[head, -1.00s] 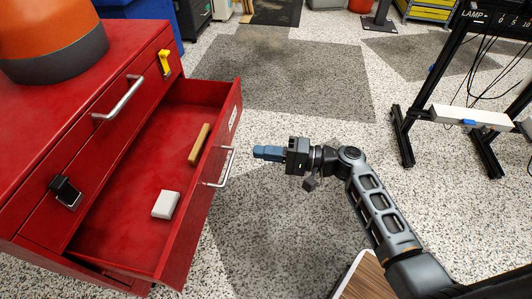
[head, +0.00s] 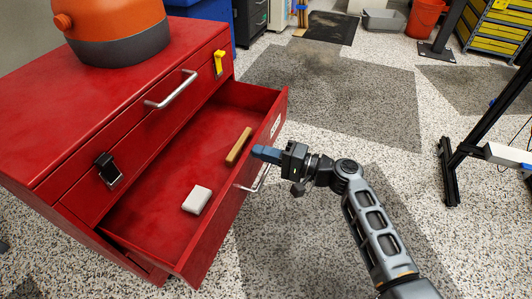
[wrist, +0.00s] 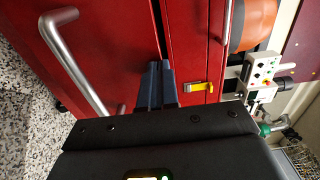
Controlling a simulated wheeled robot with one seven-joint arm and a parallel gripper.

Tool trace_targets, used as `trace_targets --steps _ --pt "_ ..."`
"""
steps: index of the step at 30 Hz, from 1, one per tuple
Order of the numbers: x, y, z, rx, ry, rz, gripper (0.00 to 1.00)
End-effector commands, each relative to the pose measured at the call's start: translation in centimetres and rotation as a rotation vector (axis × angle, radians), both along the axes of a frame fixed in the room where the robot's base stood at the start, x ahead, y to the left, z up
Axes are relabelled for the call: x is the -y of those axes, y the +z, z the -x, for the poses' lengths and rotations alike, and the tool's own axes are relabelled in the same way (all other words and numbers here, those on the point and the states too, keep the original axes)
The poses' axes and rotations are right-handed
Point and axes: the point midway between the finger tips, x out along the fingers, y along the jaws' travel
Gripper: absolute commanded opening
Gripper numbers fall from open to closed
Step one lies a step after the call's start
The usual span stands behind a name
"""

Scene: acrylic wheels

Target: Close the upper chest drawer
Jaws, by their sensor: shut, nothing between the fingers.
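The red chest (head: 70,85) stands at the left in the head view. Its upper drawer (head: 145,215) is pulled well out, with its silver handle (head: 255,180) on the front panel. My gripper (head: 262,152) is shut and empty, with blue fingers pointing left at the drawer front's upper edge, just above the handle. I cannot tell whether they touch it. In the wrist view the fingers (wrist: 157,80) point at red panels, with the drawer handle (wrist: 75,60) to their left.
A white block (head: 196,199) and a wooden-coloured bar (head: 238,146) lie inside the drawer. A yellow latch (head: 218,64) and a black latch (head: 106,169) are on the chest. An orange and grey object (head: 115,30) stands on top. The speckled floor to the right is mostly free.

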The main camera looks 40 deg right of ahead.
Motion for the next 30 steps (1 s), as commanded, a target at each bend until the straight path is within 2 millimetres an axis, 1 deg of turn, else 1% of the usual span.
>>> trace_targets --steps 5,8,11,14,24,30 --pt "-0.1 0.0 -0.2 0.0 0.0 0.0 0.0" --pt "-0.5 -0.1 -0.9 0.001 0.0 -0.001 0.0" --pt "-1.3 -0.2 -2.2 0.001 0.002 0.0 0.0" --pt "-2.3 -0.2 -3.9 0.002 0.002 0.0 0.0" --pt "-6.1 -0.3 -10.5 0.002 0.003 0.0 0.0" --pt "-7.7 -0.2 -13.2 0.001 0.001 0.0 0.0"
